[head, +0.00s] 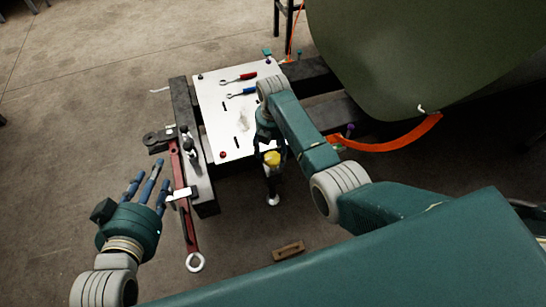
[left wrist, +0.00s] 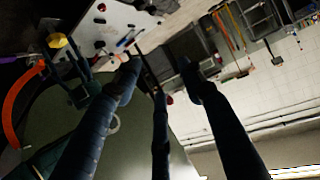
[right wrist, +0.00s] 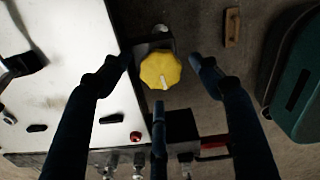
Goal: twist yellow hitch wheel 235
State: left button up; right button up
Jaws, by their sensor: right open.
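The yellow hitch wheel (head: 272,158) is a small faceted knob with a white mark on its face, beside the right edge of the white panel. In the right wrist view the wheel (right wrist: 160,71) sits between the spread fingers of my right gripper (right wrist: 161,80), which is open and around it; I cannot tell whether any finger touches it. In the head view my right gripper (head: 268,147) is over the wheel and partly hides it. My left gripper (head: 146,187) is open and empty, off to the left near the red bar. The wheel also shows in the left wrist view (left wrist: 57,40).
The white panel (head: 215,92) holds a red-handled tool (head: 238,78) and a blue-handled tool (head: 242,93). A red bar with a ring end (head: 187,220) stands at left. A green curved shell (head: 430,50) with an orange strip (head: 400,142) lies right. A brown block (head: 288,250) is on the floor.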

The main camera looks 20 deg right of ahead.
aim_at(272, 160)
pick_arm(q)
notch_tip(272, 160, up, 7)
jog(key=w+d+t+h+b, duration=0.1)
jog(key=w+t, duration=0.1)
jog(key=t, duration=0.1)
jog(key=shift+w+d+r+t, duration=0.2)
jog(key=shift+d+t, duration=0.1)
jog(key=shift+t, duration=0.1)
pick_arm(e)
notch_tip(272, 160, down, 3)
jog(key=shift+r, duration=0.1)
jog(key=shift+c, duration=0.5)
jog(key=c, duration=1.1)
